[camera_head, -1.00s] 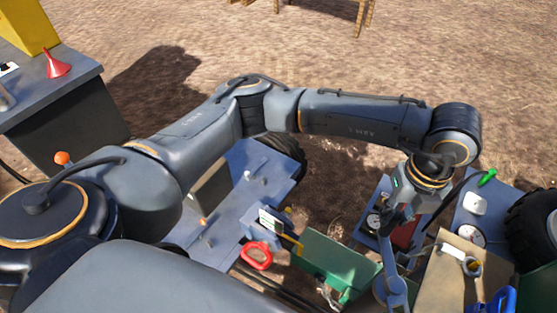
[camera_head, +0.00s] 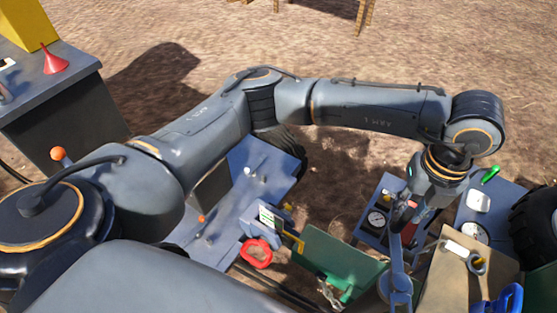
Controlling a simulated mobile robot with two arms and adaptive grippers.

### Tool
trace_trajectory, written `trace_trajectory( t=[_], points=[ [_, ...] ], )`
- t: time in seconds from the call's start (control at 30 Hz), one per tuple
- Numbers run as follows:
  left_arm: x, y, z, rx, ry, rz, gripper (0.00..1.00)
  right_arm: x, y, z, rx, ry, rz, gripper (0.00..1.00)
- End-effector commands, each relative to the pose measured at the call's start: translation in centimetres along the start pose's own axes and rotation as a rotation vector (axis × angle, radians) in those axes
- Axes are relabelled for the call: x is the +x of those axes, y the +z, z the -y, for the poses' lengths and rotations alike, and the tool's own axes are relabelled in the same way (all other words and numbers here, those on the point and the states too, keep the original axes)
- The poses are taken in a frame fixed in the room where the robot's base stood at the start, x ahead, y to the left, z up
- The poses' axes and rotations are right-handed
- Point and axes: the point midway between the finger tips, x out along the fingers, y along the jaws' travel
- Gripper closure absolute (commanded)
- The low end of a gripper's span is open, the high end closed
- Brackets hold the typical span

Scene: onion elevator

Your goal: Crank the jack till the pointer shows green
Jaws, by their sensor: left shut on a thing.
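My left arm reaches across the view and bends down at the right. Its gripper (camera_head: 401,216) is shut on the upper end of the crank, though the grip itself is partly hidden by the gripper. The crank (camera_head: 397,262) looks like a grey-blue bar running down to a round hub (camera_head: 397,290). A white-faced dial (camera_head: 376,219) sits just left of the gripper, on a blue panel. Another white dial (camera_head: 475,233) sits to the right. The pointer and any green zone are too small to read. My right gripper is not in view.
A green panel (camera_head: 338,258) and a red ring handle (camera_head: 257,253) lie left of the crank. A tan box (camera_head: 452,285), a blue handle (camera_head: 505,300) and a dark tyre (camera_head: 537,225) crowd the right. A side table with a red funnel (camera_head: 55,61) stands far left.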

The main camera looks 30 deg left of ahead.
Motion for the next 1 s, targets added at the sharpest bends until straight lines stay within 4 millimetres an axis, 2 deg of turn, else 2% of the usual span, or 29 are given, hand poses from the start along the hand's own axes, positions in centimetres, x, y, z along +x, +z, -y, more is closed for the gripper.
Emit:
trace_trajectory(
  t=[0.3,0.77,1.0],
  points=[
    [0.2,-0.1,1.4,0.102,-0.009,0.003,1.00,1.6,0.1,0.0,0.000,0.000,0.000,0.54],
    [0.1,-0.1,1.6,0.129,-0.006,0.000,1.00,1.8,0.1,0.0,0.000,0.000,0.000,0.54],
    [0.4,-0.3,2.4,0.202,-0.006,0.001,1.00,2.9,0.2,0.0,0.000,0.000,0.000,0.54]
  ],
)
